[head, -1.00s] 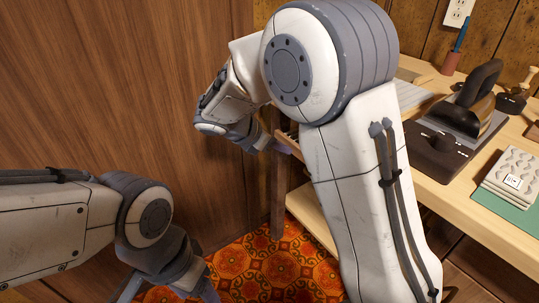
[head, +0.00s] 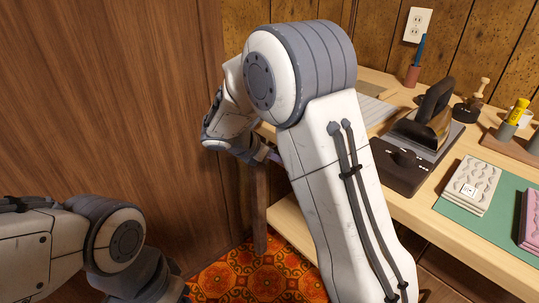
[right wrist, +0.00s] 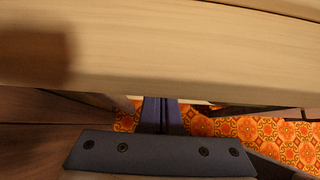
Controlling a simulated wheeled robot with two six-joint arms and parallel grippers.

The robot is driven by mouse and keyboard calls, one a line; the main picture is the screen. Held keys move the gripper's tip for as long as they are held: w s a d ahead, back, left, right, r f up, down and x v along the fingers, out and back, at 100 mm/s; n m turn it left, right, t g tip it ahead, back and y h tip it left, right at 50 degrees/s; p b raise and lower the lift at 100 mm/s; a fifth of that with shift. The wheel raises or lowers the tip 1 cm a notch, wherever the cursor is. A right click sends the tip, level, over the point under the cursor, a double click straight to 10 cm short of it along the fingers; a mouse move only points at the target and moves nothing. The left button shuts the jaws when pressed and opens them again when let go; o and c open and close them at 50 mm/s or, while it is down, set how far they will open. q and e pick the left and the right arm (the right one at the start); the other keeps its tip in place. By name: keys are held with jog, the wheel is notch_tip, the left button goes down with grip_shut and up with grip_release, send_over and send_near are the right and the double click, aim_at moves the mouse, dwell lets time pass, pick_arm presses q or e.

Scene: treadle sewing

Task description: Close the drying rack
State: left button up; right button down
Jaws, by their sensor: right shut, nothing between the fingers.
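I cannot make out the drying rack as a whole; my right arm covers the near left end of the workbench. In the right wrist view, a pale wooden board (right wrist: 180,45) fills the upper part. I cannot tell whether it belongs to the rack or the bench. My right gripper (right wrist: 162,115) is shut and empty, its dark blue fingers reaching to the board's lower edge; contact is unclear. In the head view this right gripper (head: 272,154) is at the bench's left end, partly hidden. My left arm is at lower left, its fingertips outside the picture.
A wooden panel (head: 110,110) stands at the left. A lower shelf (head: 292,228) and patterned floor (head: 255,275) show below.

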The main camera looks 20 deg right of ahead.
jog(key=shift+w+d, duration=0.1)
jog(key=shift+d, duration=0.05)
jog(key=s+a+f+p+v, duration=0.15)
jog(key=p+v, duration=0.45)
jog(key=v, duration=0.7)
jog(key=s+a+f+m+g+y, duration=0.1)
jog(key=s+a+m+y, duration=0.3)
jog(key=s, duration=0.5)
jog(key=s+a+m+g+y, duration=0.1)
jog(key=s+a+m+y, duration=0.15)
jog(key=s+m, duration=0.45)
jog(key=s+a+f+m+g+y, duration=0.1)
jog(key=s+a+m+y, duration=0.2)
jog(key=s, duration=0.7)
notch_tip(320, 180, up, 31)
jog(key=s+p, duration=0.1)
jog(key=p, duration=2.9)
jog(key=shift+a+r+m+p, duration=0.25)
jog(key=shift+a+m+p, duration=0.05)
jog(key=shift+a+p, duration=0.1)
